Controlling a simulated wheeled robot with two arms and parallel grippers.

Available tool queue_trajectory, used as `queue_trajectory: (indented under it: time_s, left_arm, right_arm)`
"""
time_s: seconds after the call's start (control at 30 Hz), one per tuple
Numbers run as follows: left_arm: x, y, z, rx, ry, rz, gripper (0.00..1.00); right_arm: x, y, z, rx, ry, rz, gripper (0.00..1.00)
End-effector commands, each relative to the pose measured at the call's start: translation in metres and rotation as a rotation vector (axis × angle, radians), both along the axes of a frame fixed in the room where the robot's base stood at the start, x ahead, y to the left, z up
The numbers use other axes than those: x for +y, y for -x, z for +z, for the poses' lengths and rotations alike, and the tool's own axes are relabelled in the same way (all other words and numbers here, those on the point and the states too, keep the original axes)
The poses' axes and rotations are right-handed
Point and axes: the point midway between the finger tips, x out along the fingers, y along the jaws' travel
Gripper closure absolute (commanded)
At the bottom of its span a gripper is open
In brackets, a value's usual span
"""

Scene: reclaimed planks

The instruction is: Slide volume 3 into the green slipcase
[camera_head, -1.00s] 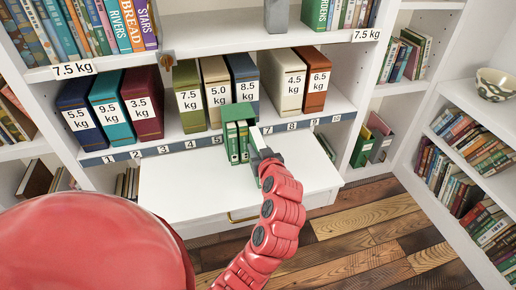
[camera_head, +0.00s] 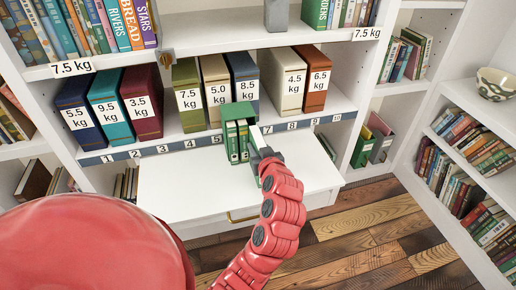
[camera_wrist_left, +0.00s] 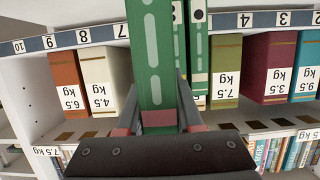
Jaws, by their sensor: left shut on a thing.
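The green slipcase (camera_head: 236,111) stands upright on the white pull-out board, with green volumes with white spine labels (camera_head: 232,141) in it. My left gripper (camera_head: 264,156) is shut on a green book, which I take to be volume 3 (camera_head: 256,136); its pale edge shows close against the slipcase's right side. In the left wrist view the held book (camera_wrist_left: 152,50) is green with pale stripes, between the fingers (camera_wrist_left: 160,118). Labelled green spines (camera_wrist_left: 197,40) show just beside it. I cannot tell how far the book is inside the slipcase. My right gripper is not in view.
The white board (camera_head: 185,185) is clear left of the slipcase and to the right of my arm. Behind it, a shelf with a numbered strip (camera_head: 190,143) holds several weight-labelled boxes (camera_head: 287,80). Bookcases flank it, and a bowl (camera_head: 496,84) sits at right.

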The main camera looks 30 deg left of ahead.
Motion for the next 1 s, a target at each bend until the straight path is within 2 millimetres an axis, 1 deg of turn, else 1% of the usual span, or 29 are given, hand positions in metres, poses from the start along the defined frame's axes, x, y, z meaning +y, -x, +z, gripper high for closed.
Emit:
queue_trajectory:
  time_s: [0.33, 0.8, 0.83, 1.0]
  left_arm:
    - [0.0007, -0.0003, 0.0006, -0.001, 0.000, 0.001, 1.00]
    - [0.0098, -0.0073, -0.0004, 0.002, 0.000, 0.004, 1.00]
    - [0.0095, -0.0073, -0.0003, 0.002, 0.000, 0.003, 0.60]
    - [0.0091, -0.0073, -0.0003, 0.001, 0.000, 0.002, 0.30]
  right_arm:
    - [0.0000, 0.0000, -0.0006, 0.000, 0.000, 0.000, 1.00]
    - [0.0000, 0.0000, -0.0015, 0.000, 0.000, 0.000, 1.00]
    - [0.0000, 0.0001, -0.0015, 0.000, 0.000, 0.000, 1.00]
    - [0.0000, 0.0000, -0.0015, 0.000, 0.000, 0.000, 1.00]
